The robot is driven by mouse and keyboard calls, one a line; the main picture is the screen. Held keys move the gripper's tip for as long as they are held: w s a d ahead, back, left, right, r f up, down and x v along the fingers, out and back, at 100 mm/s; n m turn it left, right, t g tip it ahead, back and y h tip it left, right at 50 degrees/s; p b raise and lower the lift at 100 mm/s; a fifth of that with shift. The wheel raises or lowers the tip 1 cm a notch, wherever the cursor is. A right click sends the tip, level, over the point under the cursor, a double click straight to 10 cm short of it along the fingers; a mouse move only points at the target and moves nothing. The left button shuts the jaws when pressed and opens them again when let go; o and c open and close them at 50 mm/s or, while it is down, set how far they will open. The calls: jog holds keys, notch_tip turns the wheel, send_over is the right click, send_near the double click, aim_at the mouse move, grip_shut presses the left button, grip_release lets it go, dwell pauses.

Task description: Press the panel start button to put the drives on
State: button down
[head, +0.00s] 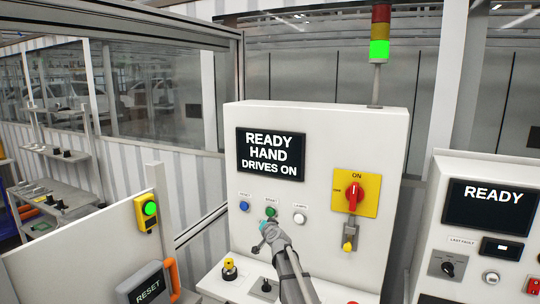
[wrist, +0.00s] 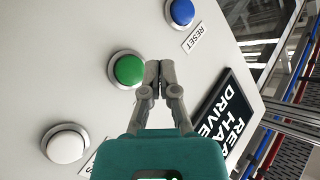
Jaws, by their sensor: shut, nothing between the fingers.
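The green start button (head: 271,212) sits in the middle of a row on the white panel (head: 315,140), between a blue reset button (head: 245,206) and a white button (head: 299,217). My gripper (head: 265,231) is shut and empty, just below the button in the head view. In the wrist view its fingertips (wrist: 159,72) are right beside the green cap; contact cannot be told. The panel display (head: 270,154) reads "READY HAND DRIVES ON".
A red rotary switch (head: 351,191) on a yellow plate, with a padlock below, is right of the buttons. The stack light (head: 380,48) glows green. A second console (head: 490,225) reading "READY" stands at right.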

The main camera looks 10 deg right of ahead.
jog(key=shift+s+a, duration=0.5)
jog(key=shift+s, duration=0.2)
dwell(0.8)
jog(key=s+a+f+n+g+y+b, duration=0.1)
jog(key=s+a+f+n+g, duration=0.2)
jog(key=s+f, duration=0.5)
jog(key=s+a+f+n+g+y, duration=0.15)
jog(key=s+f+g, duration=0.3)
jog(key=s, duration=0.75)
jog(key=s+d+f+g+h, duration=0.1)
jog(key=s+d+g, duration=0.1)
jog(key=s, duration=0.5)
jog(key=s+d+f+g+h, duration=0.2)
jog(key=s+g, duration=0.1)
jog(key=s, duration=0.5)
jog(key=s+d+f+n+g+h+b, duration=0.1)
jog(key=s+d+f+g+h, duration=0.1)
jog(key=s, duration=0.5)
jog(key=shift+s+d+f+g, duration=0.25)
jog(key=shift+s+g, duration=0.1)
jog(key=shift+g, duration=0.5)
